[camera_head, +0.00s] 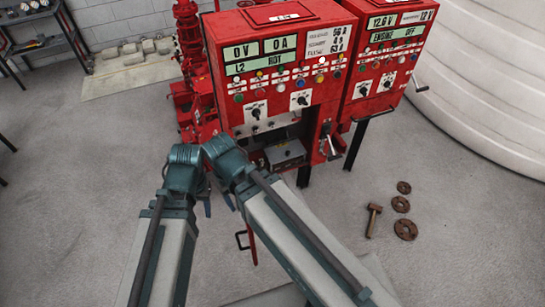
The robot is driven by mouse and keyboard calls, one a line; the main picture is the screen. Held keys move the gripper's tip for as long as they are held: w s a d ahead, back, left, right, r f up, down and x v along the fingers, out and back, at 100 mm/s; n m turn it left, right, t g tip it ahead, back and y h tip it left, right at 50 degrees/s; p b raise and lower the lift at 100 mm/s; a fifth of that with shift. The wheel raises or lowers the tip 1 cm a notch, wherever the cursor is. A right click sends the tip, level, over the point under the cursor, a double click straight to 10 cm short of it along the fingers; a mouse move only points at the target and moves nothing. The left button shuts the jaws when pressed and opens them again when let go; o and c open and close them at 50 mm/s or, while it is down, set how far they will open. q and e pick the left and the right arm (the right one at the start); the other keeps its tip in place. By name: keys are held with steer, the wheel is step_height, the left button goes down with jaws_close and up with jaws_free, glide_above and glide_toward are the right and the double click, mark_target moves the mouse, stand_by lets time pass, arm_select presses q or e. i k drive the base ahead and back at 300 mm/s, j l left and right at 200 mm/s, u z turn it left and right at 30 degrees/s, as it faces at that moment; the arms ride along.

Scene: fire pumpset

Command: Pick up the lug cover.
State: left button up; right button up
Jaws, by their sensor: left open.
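I cannot clearly make out the lug cover. A grey box (285,154) with small parts on its front sits in the recess under the left red control panel (280,70); whether the cover is on it I cannot tell. My left gripper (218,205) shows partly, below the elbow joints of my arms. Its bluish fingers stand apart and look empty, over the floor to the left of the grey box. My arm links hide part of it. My right arm crosses the lower middle of the view, and its gripper does not show.
A second red panel (385,60) stands at the right, with a large white ribbed tank (480,80) behind it. A hammer (373,221) and several brown rings (405,229) lie on the floor. A dark shelf (40,40) is far left. Open floor lies left and right.

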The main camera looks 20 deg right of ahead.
mark_target(294, 148)
steer(key=j, duration=0.95)
steer(key=i+j+z, duration=0.15)
steer(key=i+j, duration=0.4)
steer(key=i, duration=0.1)
